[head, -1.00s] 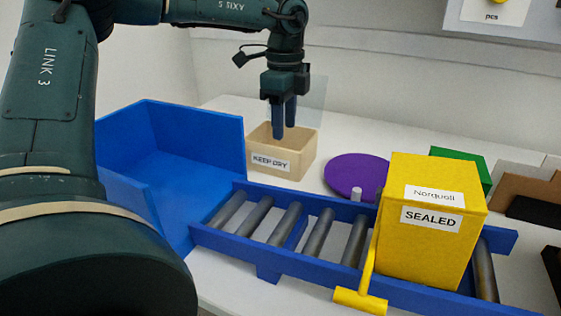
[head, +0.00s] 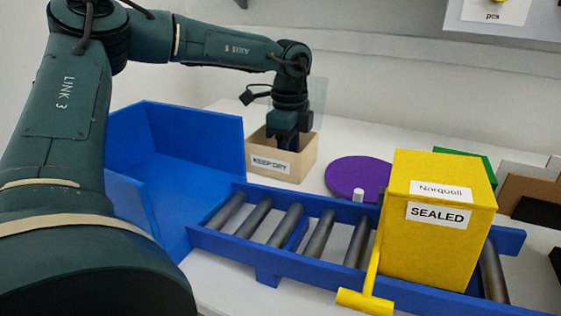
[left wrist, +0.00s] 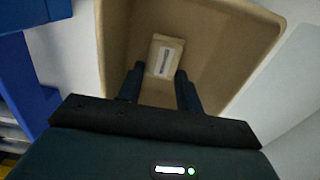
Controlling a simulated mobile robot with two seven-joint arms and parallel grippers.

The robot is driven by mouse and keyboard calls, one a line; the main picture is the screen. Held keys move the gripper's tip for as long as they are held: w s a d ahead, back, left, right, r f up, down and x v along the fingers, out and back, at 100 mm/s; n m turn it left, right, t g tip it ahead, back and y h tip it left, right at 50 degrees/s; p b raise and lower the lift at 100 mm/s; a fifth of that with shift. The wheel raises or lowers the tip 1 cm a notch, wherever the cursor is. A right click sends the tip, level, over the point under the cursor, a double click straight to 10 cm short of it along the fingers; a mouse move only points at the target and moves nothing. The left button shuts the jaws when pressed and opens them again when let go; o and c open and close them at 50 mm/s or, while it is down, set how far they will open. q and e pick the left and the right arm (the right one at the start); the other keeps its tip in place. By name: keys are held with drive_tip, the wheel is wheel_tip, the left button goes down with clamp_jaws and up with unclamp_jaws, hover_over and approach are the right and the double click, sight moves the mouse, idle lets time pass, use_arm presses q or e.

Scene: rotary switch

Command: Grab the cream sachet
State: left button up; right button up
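The cream sachet (left wrist: 167,43) shows in the left wrist view as a small pale packet with a printed label, lying inside the tan open box (head: 297,170). The box's front carries a "KEEP DRY" label. My left gripper (head: 287,145) points down into this box, its lower part hidden behind the front wall in the head view. In the left wrist view the fingers of my left gripper (left wrist: 158,72) are apart, with the near end of the sachet in the gap between them. I cannot tell whether they touch it. The head view does not show the sachet. My right gripper is not in view.
A blue open bin (head: 190,135) stands left of the box. A blue roller conveyor (head: 268,262) runs in front, bearing a yellow "SEALED" carton (head: 435,250). A purple disc (head: 345,170) lies right of the box.

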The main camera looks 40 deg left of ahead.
use_arm(q)
drive_tip(key=c, duration=0.5)
drive_tip(key=shift+r, duration=0.1)
